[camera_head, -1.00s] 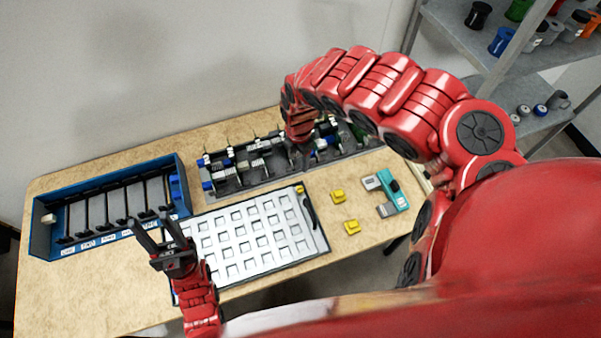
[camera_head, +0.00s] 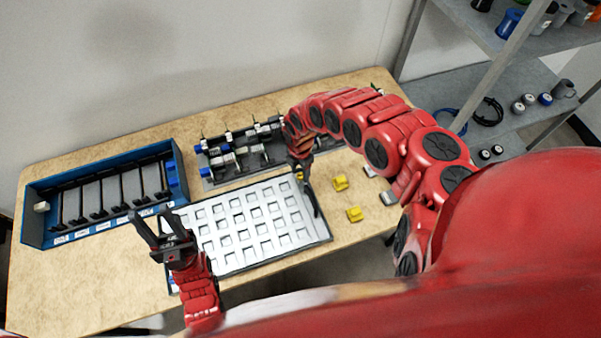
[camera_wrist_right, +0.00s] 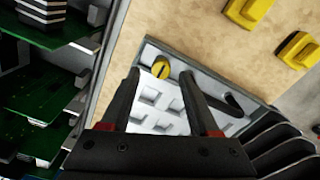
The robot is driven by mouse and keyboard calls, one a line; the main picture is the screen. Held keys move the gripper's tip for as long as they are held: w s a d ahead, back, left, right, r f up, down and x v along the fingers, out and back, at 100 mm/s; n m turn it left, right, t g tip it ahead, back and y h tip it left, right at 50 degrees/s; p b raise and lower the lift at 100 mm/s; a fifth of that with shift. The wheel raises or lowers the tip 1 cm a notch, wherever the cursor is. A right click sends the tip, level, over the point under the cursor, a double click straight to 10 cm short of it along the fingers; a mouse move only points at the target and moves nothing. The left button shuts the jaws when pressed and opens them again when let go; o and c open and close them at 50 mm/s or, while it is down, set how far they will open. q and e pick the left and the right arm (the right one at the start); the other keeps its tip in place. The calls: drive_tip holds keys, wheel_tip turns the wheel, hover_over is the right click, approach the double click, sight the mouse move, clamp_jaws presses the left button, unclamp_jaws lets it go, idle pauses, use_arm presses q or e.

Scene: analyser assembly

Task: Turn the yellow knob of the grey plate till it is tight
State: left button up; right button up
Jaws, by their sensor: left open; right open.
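The grey plate (camera_head: 240,262) with rows of square pockets lies on the table. Its yellow knob (camera_wrist_right: 161,68) is a round slotted head at the plate's corner in the right wrist view; in the head view it shows small (camera_head: 299,176) at the upper right corner. My right gripper (camera_wrist_right: 160,75) is open, with the knob between the fingertips in that view; I cannot tell whether they touch it. A black handle (camera_wrist_right: 234,104) sits on the plate near the knob. My left gripper (camera_head: 151,221) is open and empty over the plate's left edge.
Two yellow blocks (camera_head: 340,183) (camera_head: 354,214) lie right of the plate. A blue rack (camera_head: 30,222) stands at the left. A board assembly (camera_head: 235,155) stands behind the plate. Bare table (camera_head: 90,285) shows at the front left.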

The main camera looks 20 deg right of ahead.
drive_tip(key=shift+d+f, duration=0.1)
drive_tip(key=shift+f, duration=0.85)
drive_tip(key=shift+c, duration=0.4)
clamp_jaws()
